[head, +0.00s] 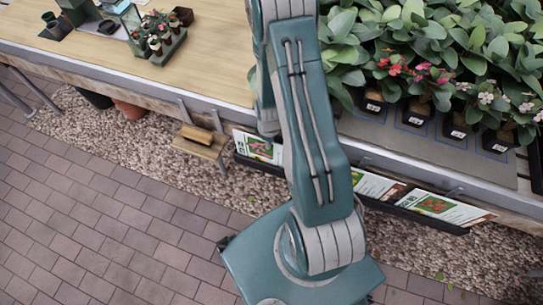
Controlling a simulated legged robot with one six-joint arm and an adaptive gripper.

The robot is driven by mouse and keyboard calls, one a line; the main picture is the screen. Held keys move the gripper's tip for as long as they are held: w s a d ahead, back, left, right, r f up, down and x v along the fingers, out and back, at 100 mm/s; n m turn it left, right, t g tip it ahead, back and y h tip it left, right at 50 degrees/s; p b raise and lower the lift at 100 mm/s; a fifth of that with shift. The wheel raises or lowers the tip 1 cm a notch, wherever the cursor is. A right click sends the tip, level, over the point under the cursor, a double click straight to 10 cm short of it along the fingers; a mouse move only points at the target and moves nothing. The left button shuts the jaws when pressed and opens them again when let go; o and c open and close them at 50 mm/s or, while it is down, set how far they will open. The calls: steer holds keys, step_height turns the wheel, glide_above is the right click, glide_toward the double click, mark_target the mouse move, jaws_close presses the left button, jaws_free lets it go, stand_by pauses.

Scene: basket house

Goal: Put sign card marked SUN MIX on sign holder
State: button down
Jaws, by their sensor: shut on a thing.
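Sign cards with plant pictures stand in a long black rail (262,164) below the table's front edge, which may be the sign holder. One card (258,147) shows left of my arm. Another card (372,184) and a further card (438,207) show to the right. Their print is too small to read, so I cannot tell whether any is marked SUN MIX. My teal arm covers the middle of the rail. My gripper's fingers do not show; they are hidden behind the arm or out of frame, and so is anything in them.
Leafy potted plants (430,60) crowd the table's right side. A small wooden shelf (200,145) juts from the front edge. Gravel and open brick paving (100,220) lie below.

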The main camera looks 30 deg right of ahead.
steer(key=shift+r, duration=3.75)
steer(key=shift+w, duration=0.1)
